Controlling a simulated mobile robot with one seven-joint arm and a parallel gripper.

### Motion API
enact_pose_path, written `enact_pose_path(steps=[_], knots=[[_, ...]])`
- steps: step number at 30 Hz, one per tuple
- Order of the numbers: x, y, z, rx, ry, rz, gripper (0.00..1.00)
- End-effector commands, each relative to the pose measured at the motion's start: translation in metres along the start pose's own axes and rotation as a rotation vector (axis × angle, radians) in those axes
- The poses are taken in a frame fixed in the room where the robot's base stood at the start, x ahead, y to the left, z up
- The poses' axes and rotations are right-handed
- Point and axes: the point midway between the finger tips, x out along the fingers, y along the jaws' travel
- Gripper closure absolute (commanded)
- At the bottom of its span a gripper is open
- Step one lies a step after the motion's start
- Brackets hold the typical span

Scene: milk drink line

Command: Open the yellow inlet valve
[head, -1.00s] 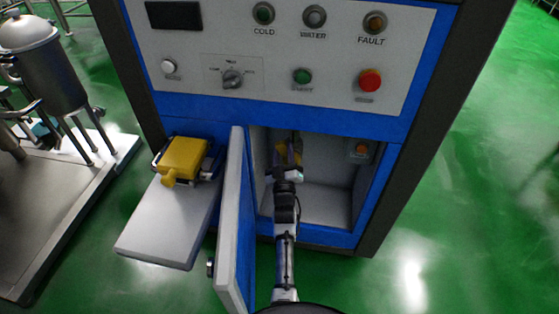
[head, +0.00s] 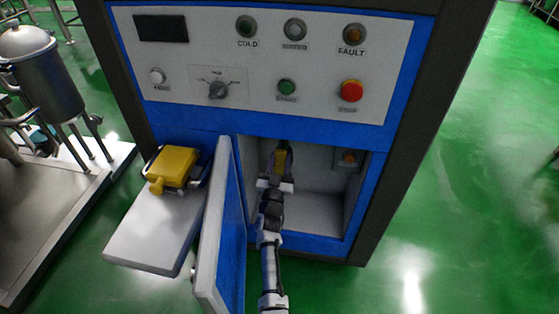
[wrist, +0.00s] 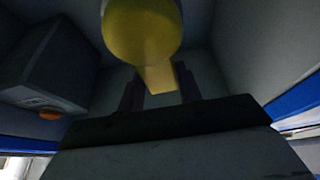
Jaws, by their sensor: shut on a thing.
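The yellow inlet valve (head: 280,160) is inside the open compartment low in the blue and grey cabinet, by its back wall. In the wrist view its round yellow hub (wrist: 143,30) is at the top, and its flat yellow handle (wrist: 160,78) reaches down between my two dark fingers. My gripper (head: 277,168) is inside the compartment, shut on the handle; it also shows in the wrist view (wrist: 160,90). I cannot tell the valve's exact turn angle.
The compartment door (head: 222,225) stands open left of my arm. A small box with an orange button (head: 348,158) is on the right inside. A yellow block (head: 174,167) sits on a grey shelf (head: 150,235) outside, left of the door. The control panel (head: 265,60) is above.

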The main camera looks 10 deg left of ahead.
Motion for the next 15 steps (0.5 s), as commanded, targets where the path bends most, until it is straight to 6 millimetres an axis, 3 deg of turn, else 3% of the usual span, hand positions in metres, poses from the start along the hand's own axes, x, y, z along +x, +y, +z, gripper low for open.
enact_pose_path(steps=[10,11,15], knots=[[0.0014,0.0011,-0.0014,0.014,0.003,0.005,1.0],[0.0013,0.0011,-0.0014,0.014,0.003,0.005,0.63],[0.001,0.0011,-0.001,0.011,0.002,0.004,0.44]])
